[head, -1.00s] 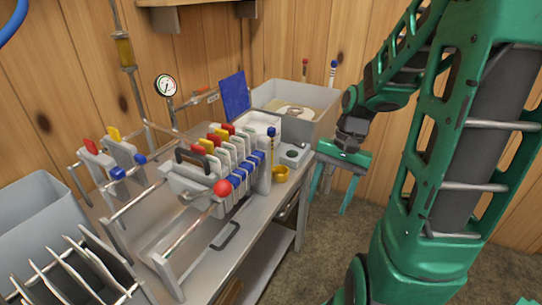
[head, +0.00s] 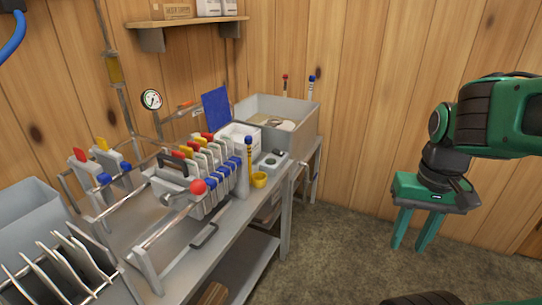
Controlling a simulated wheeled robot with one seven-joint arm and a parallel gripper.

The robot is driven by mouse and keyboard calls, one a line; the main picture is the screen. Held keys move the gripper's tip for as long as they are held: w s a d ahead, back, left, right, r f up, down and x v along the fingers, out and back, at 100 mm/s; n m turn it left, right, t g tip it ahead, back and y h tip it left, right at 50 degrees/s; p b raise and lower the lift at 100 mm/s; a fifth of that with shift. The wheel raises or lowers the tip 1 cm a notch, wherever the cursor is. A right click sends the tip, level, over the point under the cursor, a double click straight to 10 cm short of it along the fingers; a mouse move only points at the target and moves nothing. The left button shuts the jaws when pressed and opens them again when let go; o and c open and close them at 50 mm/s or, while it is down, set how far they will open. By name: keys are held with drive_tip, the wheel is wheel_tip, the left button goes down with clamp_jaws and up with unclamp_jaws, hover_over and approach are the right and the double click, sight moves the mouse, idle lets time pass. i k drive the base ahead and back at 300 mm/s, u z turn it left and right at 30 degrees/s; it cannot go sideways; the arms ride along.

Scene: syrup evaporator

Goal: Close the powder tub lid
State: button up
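The powder tub (head: 239,138) is a white box on the bench, behind the filter press and in front of a large grey bin. Its blue lid (head: 216,110) stands raised at the tub's back left edge, so the tub is open. My gripper (head: 412,245) hangs to the right of the bench, over the floor and well away from the tub. Its two green fingers point down and are spread apart, with nothing seen between them.
The filter press (head: 205,165) with red, yellow and blue tabs fills the bench middle. The grey bin (head: 296,138) is behind. A shelf (head: 185,24) hangs above. Floor right of the bench is clear.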

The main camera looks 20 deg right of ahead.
sight(216, 105)
drive_tip(key=z, duration=0.35)
drive_tip(key=k, duration=0.85)
drive_tip(key=z, duration=0.45)
drive_tip(key=i, duration=2)
drive_tip(key=u, duration=1.05)
drive_tip(key=i, duration=0.65)
drive_tip(key=u, duration=0.5)
